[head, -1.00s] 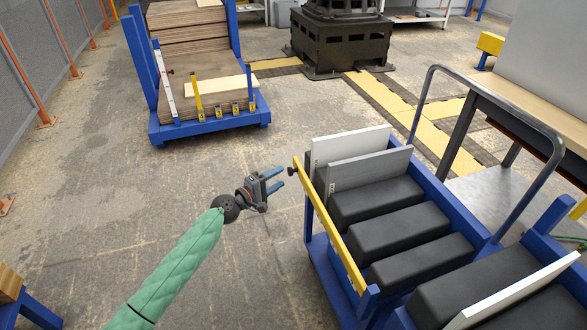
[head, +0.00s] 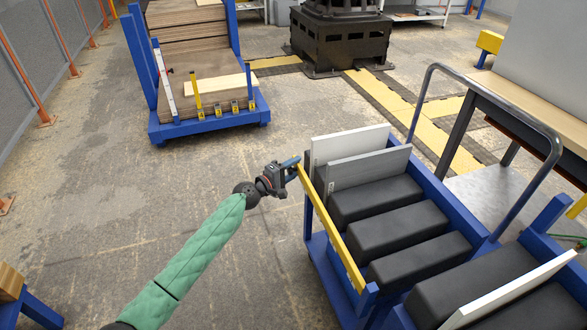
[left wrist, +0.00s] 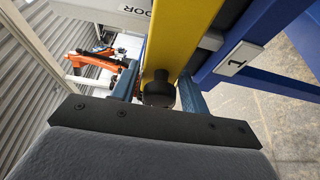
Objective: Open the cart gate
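The cart's gate is a long yellow bar (head: 330,226) along the near left side of the blue cart (head: 325,275). It is closed across that side. A black knob (left wrist: 158,92) sits at the bar's far end. My left gripper (head: 292,168) is at that end. In the left wrist view its two blue fingers (left wrist: 160,88) stand on either side of the knob and bar. They look open; I cannot tell whether they touch. The gripper hides the knob in the head view. My right gripper is not in view.
White and grey boards (head: 348,145) stand in the cart beside black blocks (head: 385,205). A metal handle (head: 490,85) arches over its right side. Another blue cart (head: 215,122) with stacked boards is at the back left. The floor left of the gate is clear.

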